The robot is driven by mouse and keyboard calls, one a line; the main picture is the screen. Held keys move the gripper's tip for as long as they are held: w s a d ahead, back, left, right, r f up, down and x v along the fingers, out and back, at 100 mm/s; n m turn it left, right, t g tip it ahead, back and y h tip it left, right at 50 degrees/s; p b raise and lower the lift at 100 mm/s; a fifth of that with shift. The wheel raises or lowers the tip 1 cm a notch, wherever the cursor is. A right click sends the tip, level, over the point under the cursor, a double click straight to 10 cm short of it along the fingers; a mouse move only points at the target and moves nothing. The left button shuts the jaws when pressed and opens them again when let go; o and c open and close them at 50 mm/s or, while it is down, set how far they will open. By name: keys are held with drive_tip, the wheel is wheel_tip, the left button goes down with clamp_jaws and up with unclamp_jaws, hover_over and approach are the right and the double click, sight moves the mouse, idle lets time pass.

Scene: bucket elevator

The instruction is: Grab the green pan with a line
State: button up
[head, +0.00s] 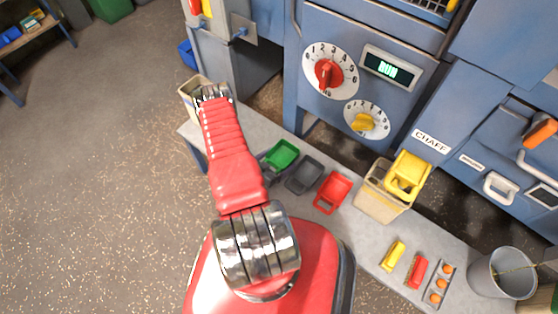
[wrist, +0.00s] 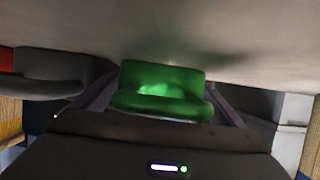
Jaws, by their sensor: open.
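The green pan (head: 282,154) lies on the grey bench at the left end of a row of pans. In the wrist view the green pan (wrist: 160,85) is close up, between the two dark fingers of my gripper (wrist: 165,98). My gripper is open, with a finger on each side of the pan. I cannot tell whether the fingers touch it. In the head view my arm hides most of the gripper. No line on the pan can be made out.
A dark grey pan (head: 305,174) lies right beside the green one, then a red pan (head: 333,192). A yellow pan (head: 408,172) sits on a beige bin (head: 378,203). Another bin (head: 187,92) stands at the bench's left end. The blue machine (head: 400,120) rises behind.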

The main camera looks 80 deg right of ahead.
drive_tip(key=shift+c, duration=0.5)
drive_tip(key=c, duration=0.8)
